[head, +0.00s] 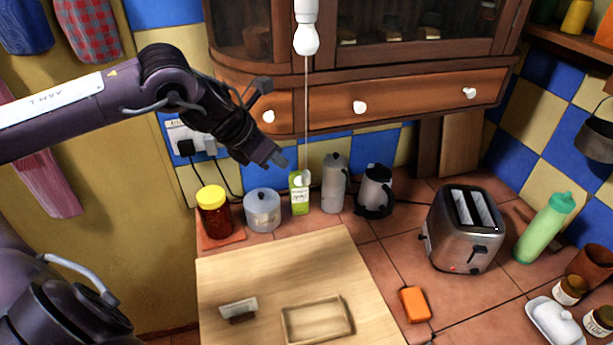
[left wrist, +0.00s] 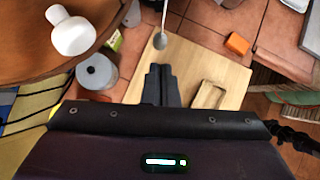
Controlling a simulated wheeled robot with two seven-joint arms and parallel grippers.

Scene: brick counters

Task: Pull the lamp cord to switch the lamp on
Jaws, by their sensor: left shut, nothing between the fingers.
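The white lamp (head: 306,38) hangs at the top middle of the head view, its upper end cut off. I cannot tell whether it is lit. A thin pale cord (head: 306,110) hangs straight down from it, ending in a small knob (head: 304,178) in front of the green carton. In the left wrist view the knob (left wrist: 160,41) shows just beyond my fingertips. My left gripper (head: 279,159) is shut and empty, a little left of the cord's lower end and apart from it in the head view. Its closed fingers (left wrist: 160,70) point toward the knob in the wrist view. My right gripper is out of view.
A wooden cabinet with drawers (head: 400,98) stands behind the cord. Below are a red jar (head: 214,215), a lidded pot (head: 262,212), the green carton (head: 299,197), a grey flask (head: 335,180), a kettle (head: 375,188) and a toaster (head: 463,240). A wooden board (head: 270,268) lies in front.

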